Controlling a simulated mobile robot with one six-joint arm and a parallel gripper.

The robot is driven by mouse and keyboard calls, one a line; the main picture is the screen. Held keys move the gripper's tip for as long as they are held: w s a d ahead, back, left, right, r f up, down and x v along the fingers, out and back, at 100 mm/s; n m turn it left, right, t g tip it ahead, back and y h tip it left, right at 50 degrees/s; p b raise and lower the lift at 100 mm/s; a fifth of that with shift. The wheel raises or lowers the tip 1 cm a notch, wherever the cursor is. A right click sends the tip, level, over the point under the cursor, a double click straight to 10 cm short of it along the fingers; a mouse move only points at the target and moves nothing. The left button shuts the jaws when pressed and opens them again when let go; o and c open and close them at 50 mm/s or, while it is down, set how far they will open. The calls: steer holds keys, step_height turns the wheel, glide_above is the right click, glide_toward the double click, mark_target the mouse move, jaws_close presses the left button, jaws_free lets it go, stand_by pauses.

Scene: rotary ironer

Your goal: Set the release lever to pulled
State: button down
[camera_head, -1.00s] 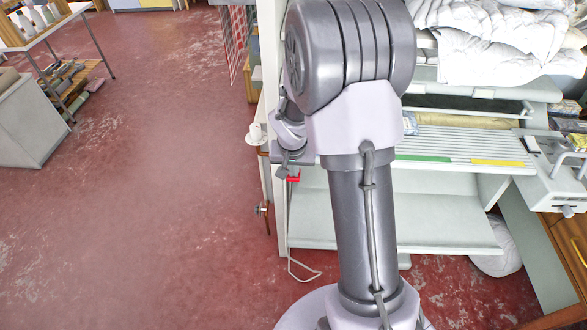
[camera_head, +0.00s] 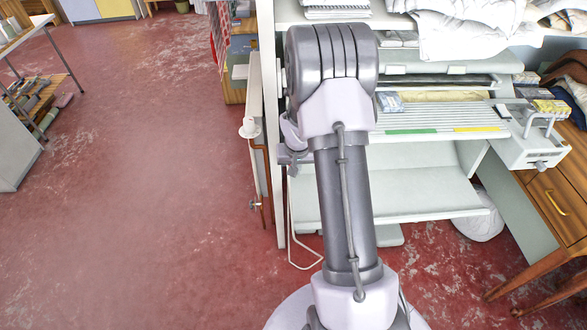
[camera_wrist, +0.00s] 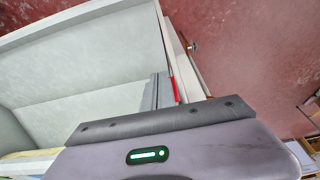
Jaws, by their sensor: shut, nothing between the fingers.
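A slim red part (camera_wrist: 174,90), which looks like the release lever's grip, shows in the wrist view at the end of a thin rod beside the ironer's white side panel. In the head view I cannot make it out; my arm covers that area. My gripper (camera_wrist: 155,92) shows in the wrist view as a narrow grey piece just left of the red part. It is shut and empty. Whether it touches the red part I cannot tell. In the head view my wrist is at the ironer's left edge, largely behind my arm.
The white ironer (camera_head: 430,190) stands right of centre, with linens on top. Copper pipe and a valve (camera_head: 255,204) run along its left side. A white cable (camera_head: 291,240) hangs to the floor. A wooden desk (camera_head: 550,205) is at right.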

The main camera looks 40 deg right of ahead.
steer(key=shift+w+d+f+b, duration=0.1)
steer(key=shift+f+b, duration=0.2)
steer(key=shift+f, duration=0.3)
stand_by(0.4)
